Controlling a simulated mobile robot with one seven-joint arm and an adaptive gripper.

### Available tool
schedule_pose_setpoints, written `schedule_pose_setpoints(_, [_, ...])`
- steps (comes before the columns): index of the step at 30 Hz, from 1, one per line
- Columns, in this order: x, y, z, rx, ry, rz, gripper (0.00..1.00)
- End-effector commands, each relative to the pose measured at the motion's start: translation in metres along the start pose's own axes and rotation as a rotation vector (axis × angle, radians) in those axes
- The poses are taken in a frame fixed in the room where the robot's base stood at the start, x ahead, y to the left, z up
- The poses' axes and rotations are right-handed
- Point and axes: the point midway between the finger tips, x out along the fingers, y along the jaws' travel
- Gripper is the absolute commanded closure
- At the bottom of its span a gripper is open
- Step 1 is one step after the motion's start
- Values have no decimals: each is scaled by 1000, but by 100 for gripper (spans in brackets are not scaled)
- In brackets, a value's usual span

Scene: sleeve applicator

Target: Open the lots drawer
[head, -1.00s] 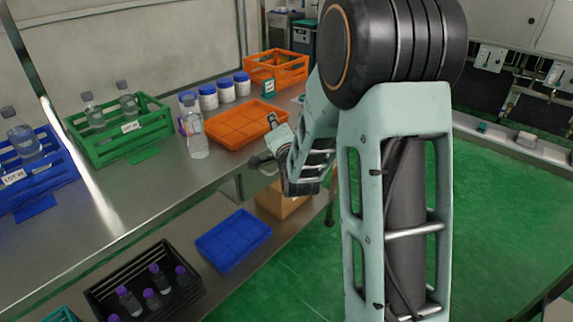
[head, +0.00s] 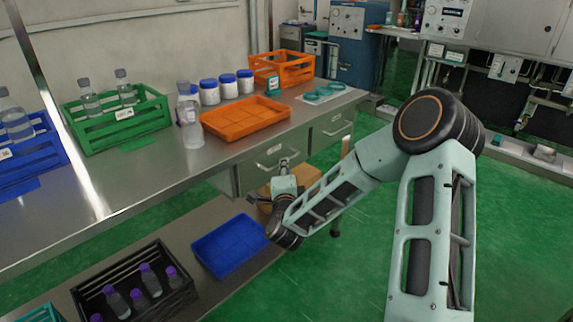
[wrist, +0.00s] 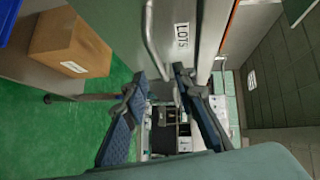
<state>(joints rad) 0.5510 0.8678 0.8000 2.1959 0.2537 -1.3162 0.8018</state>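The lots drawer (head: 256,172) is the left of two grey drawers under the bench and looks shut. In the wrist view its front (wrist: 204,42) carries a "LOTS" label (wrist: 182,34), with a metal bar handle (wrist: 149,38) beside it. My gripper (head: 285,164) is in front of this drawer in the head view and hides part of it. In the wrist view my gripper (wrist: 158,76) is open, and the handle's near end shows between its fingertips. I cannot tell whether they touch it. Nothing is held.
A second drawer (head: 330,131) is to the right. On the bench (head: 150,183) stand an orange tray (head: 244,118), a clear bottle (head: 193,134) and a green crate (head: 118,124). A cardboard box (wrist: 68,44) and a blue tray (head: 229,246) are below. Green floor to the right is clear.

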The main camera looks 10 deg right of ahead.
Motion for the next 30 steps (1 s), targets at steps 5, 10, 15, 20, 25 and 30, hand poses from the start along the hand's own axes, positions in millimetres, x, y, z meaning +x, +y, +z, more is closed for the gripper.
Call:
schedule_pose_setpoints(5, [33, 2, 0, 2, 2, 0, 75])
schedule_pose_setpoints(10, [52, 1, 0, 1, 0, 0, 75])
schedule_pose_setpoints(15, [61, 1, 0, 1, -1, 1, 75])
schedule_pose_setpoints(20, [62, 0, 0, 0, -1, 1, 75])
schedule_pose_setpoints(25, [62, 0, 0, 0, -1, 1, 80])
schedule_pose_setpoints(30, [62, 0, 0, 0, -1, 1, 99])
